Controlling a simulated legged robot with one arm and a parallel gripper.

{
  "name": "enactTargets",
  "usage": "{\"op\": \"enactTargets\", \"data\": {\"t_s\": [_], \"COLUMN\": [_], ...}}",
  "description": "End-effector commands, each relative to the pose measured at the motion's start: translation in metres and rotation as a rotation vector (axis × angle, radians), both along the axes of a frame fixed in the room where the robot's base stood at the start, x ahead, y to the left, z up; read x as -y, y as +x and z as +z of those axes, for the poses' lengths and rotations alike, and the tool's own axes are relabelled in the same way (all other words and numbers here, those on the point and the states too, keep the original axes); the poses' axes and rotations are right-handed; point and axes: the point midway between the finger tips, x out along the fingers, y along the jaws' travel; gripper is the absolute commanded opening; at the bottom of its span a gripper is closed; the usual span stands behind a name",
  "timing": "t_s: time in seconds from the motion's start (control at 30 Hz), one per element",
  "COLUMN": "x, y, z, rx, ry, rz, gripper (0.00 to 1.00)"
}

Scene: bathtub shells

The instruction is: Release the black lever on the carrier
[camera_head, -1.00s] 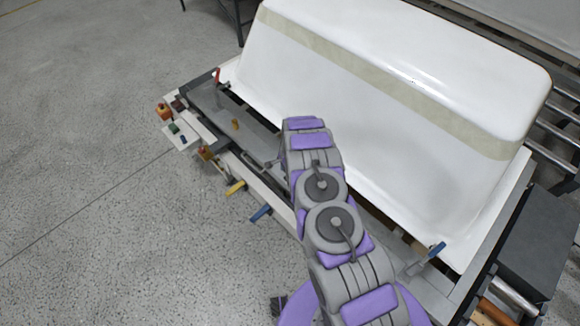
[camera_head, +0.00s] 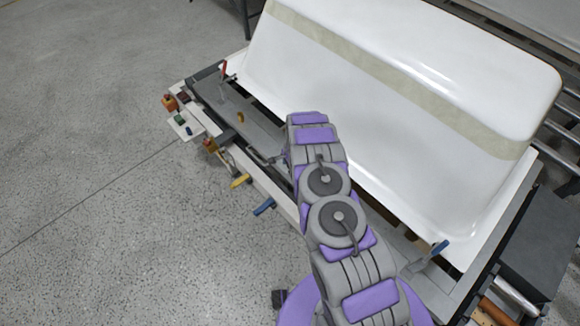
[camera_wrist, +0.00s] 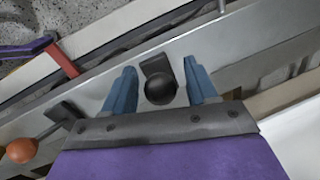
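The carrier (camera_head: 215,108) is a long pale frame with a grey top strip, under a large white tub shell (camera_head: 400,110). In the wrist view, a black lever (camera_wrist: 160,88) with a round ball knob stands on the carrier's grey rail. My gripper (camera_wrist: 160,65) has two blue fingers, one on each side of the knob. The fingers are open, with a visible gap between each finger and the knob. In the head view, my arm hides the gripper and the black lever.
A red lever (camera_head: 224,68), a yellow handle (camera_head: 241,181) and a blue handle (camera_head: 264,206) stick out from the carrier. An orange ball knob (camera_wrist: 20,150) is left of my gripper in the wrist view. The floor (camera_head: 90,150) at left is clear.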

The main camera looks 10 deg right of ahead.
Motion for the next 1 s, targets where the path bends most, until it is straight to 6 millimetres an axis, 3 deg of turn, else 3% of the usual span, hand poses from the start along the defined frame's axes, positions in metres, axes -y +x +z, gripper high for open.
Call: {"op": "enactTargets", "data": {"t_s": [0.37,0.57,1.0], "x": [0.001,0.003,0.009], "y": [0.001,-0.003,-0.015], "z": [0.008,0.033,0.108], "rx": [0.004,0.004,0.002], "ry": [0.001,0.002,0.000], "rz": [-0.001,-0.001,0.000], "gripper": [0.58,0.58,0.58]}}
